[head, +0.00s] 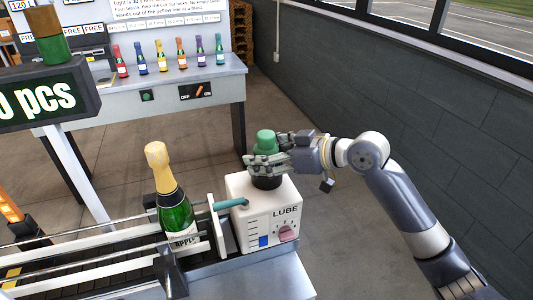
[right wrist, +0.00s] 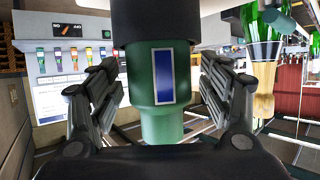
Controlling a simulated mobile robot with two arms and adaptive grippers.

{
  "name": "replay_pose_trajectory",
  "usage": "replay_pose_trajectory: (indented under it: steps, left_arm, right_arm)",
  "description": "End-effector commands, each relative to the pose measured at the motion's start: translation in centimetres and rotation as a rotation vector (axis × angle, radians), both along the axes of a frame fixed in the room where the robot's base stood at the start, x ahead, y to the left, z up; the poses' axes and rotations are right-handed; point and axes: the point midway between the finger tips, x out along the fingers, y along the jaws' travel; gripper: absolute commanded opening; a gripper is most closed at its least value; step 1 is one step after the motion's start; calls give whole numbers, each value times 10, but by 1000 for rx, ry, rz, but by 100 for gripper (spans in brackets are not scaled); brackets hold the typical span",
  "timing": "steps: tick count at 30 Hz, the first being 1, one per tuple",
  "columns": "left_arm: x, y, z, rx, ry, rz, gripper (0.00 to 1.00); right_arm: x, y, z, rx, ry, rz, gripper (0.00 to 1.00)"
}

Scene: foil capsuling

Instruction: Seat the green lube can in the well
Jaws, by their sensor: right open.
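The green lube can (head: 266,142) stands upright at the black well (head: 266,183) on top of the white LUBE box (head: 287,207). Its lower end meets the black collar; I cannot tell how deep it sits. My right gripper (head: 267,161) is open, with its fingers around the can's lower part. The right wrist view is upside down. There the can (right wrist: 150,95) shows a blue window in a white frame, and the black well (right wrist: 155,22) is at the top. The open fingers of my right gripper (right wrist: 160,90) flank the can with gaps. My left gripper is not in view.
A green champagne bottle (head: 175,208) with gold foil stands on the conveyor (head: 110,262) left of the LUBE box, near a teal nozzle (head: 230,203). A counter sign (head: 45,100) is at the left. Behind, a bench (head: 150,98) holds several small coloured bottles. Floor to the right is clear.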

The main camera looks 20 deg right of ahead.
Motion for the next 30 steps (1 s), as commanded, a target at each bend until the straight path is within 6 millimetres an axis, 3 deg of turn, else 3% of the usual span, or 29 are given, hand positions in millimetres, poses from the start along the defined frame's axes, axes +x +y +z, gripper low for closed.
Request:
replay_pose_trajectory:
  steps: [8, 21, 30]
  left_arm:
    - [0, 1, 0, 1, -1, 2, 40]
    - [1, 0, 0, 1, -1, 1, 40]
    - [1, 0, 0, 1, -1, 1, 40]
  right_arm:
    - [-7, -7, 1, -3, 4, -1, 72]
    - [-68, -59, 35, -4, 3, -1, 72]
    - [-83, -72, 45, -1, 1, 0, 72]
